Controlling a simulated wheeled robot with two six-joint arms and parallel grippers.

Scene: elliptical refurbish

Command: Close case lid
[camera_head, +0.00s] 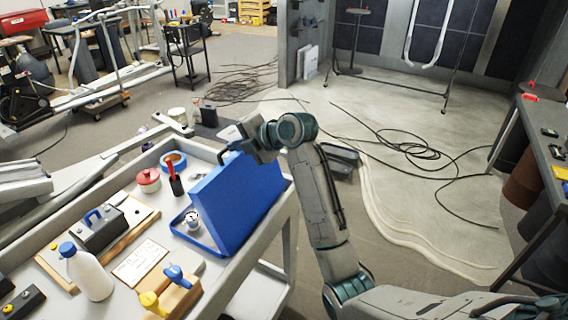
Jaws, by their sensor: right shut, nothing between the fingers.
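A blue case (185,228) lies on the cart top near its right edge, with its lid (245,200) standing up and leaning towards the right. A small round silver and dark item (192,220) sits in the case's base. My right gripper (229,150) is shut and empty at the top far corner of the lid, its tips pointing left. I cannot tell whether it touches the lid. My right arm reaches in from the lower right, beyond the lid. My left gripper is not in view.
The grey cart (225,272) also holds a white bottle (88,272), a red round tin (148,180), a blue ring of tape (173,160), a red-handled tool (174,180) and a grey box with a blue handle (98,228). Cables lie on the floor to the right.

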